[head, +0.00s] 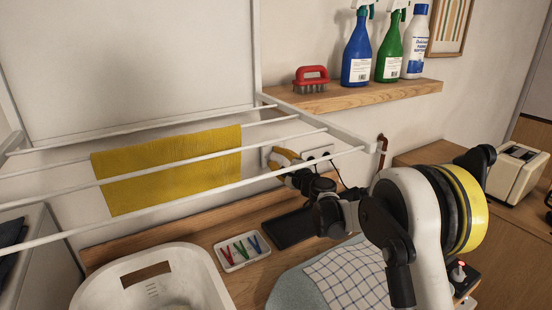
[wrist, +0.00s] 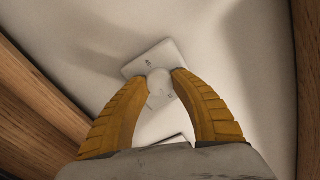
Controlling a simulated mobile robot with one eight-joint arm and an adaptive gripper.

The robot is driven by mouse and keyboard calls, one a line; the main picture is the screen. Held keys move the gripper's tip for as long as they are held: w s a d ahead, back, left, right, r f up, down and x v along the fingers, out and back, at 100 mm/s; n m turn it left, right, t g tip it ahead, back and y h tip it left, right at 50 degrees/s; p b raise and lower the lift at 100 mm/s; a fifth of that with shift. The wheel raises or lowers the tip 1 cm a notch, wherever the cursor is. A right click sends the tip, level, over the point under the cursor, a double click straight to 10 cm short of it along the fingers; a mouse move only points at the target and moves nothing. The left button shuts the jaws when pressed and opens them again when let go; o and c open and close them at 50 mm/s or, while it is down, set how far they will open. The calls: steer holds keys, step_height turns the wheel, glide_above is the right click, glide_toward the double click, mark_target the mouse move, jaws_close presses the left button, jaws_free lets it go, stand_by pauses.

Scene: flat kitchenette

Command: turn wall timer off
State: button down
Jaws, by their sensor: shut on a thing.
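The wall timer (wrist: 157,85) is a white square plate with a round white dial on the wall, seen in the middle of the wrist view. In the head view its edge (head: 265,154) shows just left of my gripper, and the rest is hidden. My gripper (head: 281,157) has yellow ribbed fingers and reaches the wall behind the drying rack. In the wrist view the fingertips (wrist: 160,76) are shut on the dial, one on each side. The dial's marks are too small to read.
A white drying rack (head: 170,174) with a yellow cloth (head: 170,165) stands in front of the wall. A socket plate (head: 318,154) with a black plug is right of my gripper. A tray with pegs (head: 241,268), a laundry basket (head: 190,262) and a checked cloth (head: 350,276) lie below.

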steer(key=n, duration=0.5)
steer(key=shift+n, duration=0.3)
steer(key=n, duration=1)
steer(key=shift+n, duration=0.4)
steer(key=n, duration=0.5)
steer(key=shift+n, duration=0.3)
steer(key=c, duration=1)
jaws_free()
steer(key=shift+o, duration=0.2)
